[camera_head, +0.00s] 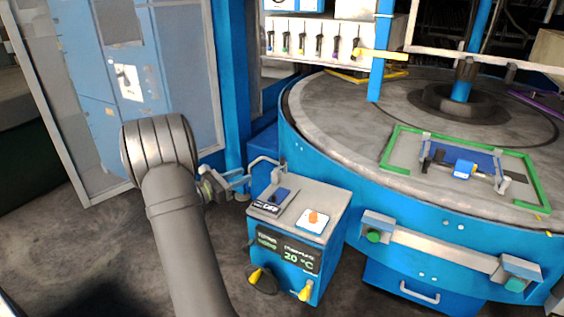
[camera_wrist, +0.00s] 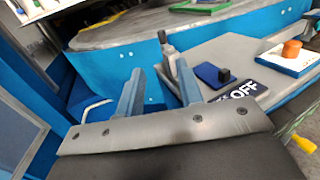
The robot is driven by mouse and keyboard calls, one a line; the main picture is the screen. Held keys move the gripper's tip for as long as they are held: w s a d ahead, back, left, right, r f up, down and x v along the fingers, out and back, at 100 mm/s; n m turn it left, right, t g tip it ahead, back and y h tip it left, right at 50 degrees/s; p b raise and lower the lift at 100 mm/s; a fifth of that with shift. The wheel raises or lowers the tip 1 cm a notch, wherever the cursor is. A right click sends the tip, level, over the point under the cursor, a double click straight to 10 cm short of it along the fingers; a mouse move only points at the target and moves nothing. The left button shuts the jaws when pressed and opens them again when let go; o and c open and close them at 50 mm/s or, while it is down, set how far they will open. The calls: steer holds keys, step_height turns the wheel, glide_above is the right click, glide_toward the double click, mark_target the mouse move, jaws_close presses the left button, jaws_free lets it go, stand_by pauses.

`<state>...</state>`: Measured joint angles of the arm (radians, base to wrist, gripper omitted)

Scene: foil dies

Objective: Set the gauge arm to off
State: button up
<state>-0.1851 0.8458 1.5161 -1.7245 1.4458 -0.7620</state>
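The control box (camera_head: 300,205) stands beside the round table. A dark label reading OFF (camera_wrist: 247,90) lies on its top, next to a blue plate with a black knob (camera_wrist: 223,75). A grey upright arm with a dark tip (camera_wrist: 164,42) rises at the box's edge; it looks like the gauge arm, but its setting is not clear. It also shows in the head view (camera_head: 282,167). My gripper (camera_wrist: 160,68) is open, its two fingers apart and empty. In the head view, my gripper (camera_head: 246,176) is just left of the box; contact there is unclear.
An orange button (camera_head: 313,217) sits on a white plate on the box. Its front has a 20 °C display (camera_head: 286,251) and yellow levers. The round table (camera_head: 340,120) holds a green frame (camera_head: 400,131). A blue post and cabinet stand behind my arm.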

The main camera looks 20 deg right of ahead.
mark_target(282, 165)
steer(key=shift+g, duration=0.3)
steer(key=x, duration=1.6)
steer(key=shift+w+d+f, duration=0.15)
steer(key=shift+w+d, duration=0.15)
steer(key=shift+d, duration=0.05)
jaws_close()
